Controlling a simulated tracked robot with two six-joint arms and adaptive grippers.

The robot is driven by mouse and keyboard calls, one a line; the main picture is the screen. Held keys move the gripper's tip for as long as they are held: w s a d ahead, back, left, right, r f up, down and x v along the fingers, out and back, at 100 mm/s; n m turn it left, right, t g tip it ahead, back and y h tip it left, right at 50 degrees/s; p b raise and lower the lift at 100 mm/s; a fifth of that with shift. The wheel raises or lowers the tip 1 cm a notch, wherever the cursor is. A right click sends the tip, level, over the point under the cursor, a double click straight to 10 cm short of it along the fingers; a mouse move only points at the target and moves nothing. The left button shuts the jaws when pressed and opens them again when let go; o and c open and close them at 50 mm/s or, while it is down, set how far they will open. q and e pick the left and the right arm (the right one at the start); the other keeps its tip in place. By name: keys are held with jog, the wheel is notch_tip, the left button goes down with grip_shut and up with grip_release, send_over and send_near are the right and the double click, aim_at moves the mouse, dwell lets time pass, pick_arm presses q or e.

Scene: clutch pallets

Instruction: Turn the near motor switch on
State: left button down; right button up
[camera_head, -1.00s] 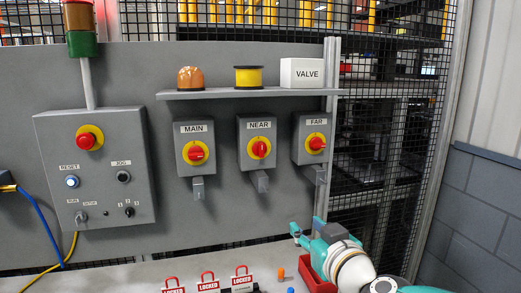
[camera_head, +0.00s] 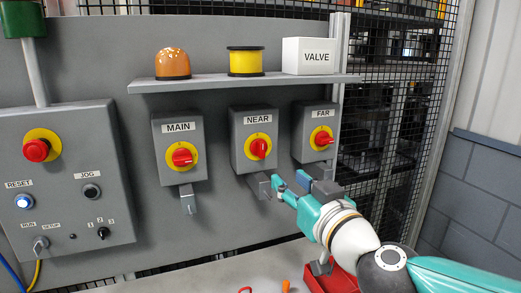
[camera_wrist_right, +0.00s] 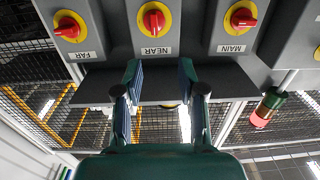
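The near motor switch (camera_head: 258,148) is a red knob on a yellow disc, on a grey box labelled NEAR. Its handle stands roughly upright. In the right wrist view, which is upside down, the near switch (camera_wrist_right: 154,20) shows at the top middle, beyond the fingers. My right gripper (camera_head: 291,182) is just below and right of the NEAR box in the head view. Its two fingers stand apart with nothing between them, also in the wrist view (camera_wrist_right: 160,75). It appears clear of the knob. My left gripper is not in view.
The MAIN switch (camera_head: 182,156) and FAR switch (camera_head: 322,138) flank the near one. A shelf (camera_head: 210,84) above holds an orange dome, a yellow spool and a VALVE box (camera_head: 308,56). A control box (camera_head: 65,180) is at left. A red bin (camera_head: 335,280) sits below my right arm.

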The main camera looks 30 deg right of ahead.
aim_at(263, 150)
jog(key=shift+h, duration=0.3)
jog(key=b+x, duration=0.1)
jog(key=x, duration=0.3)
jog(key=b+x, duration=0.1)
jog(key=x, duration=0.4)
jog(key=b+x, duration=0.1)
jog(key=x, duration=0.4)
jog(key=shift+w+d, duration=0.1)
jog(key=shift+d, duration=0.3)
jog(key=shift+w+d, duration=0.15)
jog(key=shift+w, duration=0.55)
grip_shut()
